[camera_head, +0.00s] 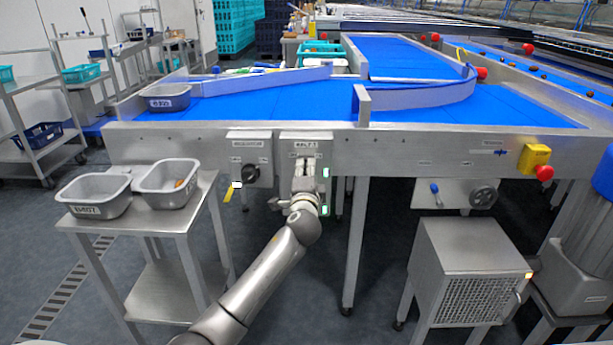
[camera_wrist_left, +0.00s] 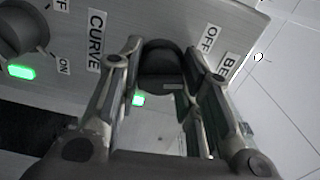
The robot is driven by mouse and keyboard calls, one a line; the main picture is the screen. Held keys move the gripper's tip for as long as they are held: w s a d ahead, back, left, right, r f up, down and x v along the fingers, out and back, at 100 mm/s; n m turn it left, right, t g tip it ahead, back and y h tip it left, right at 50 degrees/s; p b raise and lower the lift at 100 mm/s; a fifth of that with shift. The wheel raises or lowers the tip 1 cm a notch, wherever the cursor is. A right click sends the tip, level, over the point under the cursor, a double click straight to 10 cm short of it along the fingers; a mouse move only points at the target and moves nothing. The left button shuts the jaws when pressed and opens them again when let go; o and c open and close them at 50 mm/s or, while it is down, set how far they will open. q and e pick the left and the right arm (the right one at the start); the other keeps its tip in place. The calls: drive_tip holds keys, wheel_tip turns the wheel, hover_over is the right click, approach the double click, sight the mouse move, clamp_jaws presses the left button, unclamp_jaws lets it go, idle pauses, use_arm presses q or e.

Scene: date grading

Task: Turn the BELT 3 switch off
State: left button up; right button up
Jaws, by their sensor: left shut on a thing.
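The BELT 3 switch box (camera_head: 306,138) is a steel plate on the conveyor's front side, with its label above my left gripper. My left gripper (camera_head: 305,180) is in front of it and hides its knob in the head view. In the left wrist view the dark rounded knob (camera_wrist_left: 162,62) sits between the two fingers (camera_wrist_left: 165,85), which are shut on it. An OFF label (camera_wrist_left: 210,38) and a partly cut-off label starting BE (camera_wrist_left: 228,68) are beside it. A green lamp (camera_wrist_left: 138,99) glows close by. The knob's exact angle is hard to tell. My right gripper is not in view.
A second switch box with a black knob (camera_head: 250,173) is just left. In the wrist view, a CURVE label (camera_wrist_left: 96,40) and another knob (camera_wrist_left: 20,28) with a lit green lamp (camera_wrist_left: 20,71) are near. A steel cart (camera_head: 150,212) with grey bins stands left.

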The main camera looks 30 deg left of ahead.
use_arm(q)
drive_tip(key=n, duration=0.4)
drive_tip(key=shift+f+b, duration=0.1)
drive_tip(key=shift+b, duration=0.3)
drive_tip(key=shift+n, duration=0.9)
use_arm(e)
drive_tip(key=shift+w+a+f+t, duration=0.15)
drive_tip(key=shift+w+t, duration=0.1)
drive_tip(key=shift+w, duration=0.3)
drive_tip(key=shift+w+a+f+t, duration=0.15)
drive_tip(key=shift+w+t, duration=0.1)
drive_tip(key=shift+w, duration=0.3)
use_arm(q)
drive_tip(key=o, duration=1)
drive_tip(key=shift+o, duration=0.2)
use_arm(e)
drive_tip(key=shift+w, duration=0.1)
use_arm(q)
drive_tip(key=shift+s, duration=0.1)
drive_tip(key=v, duration=1.2)
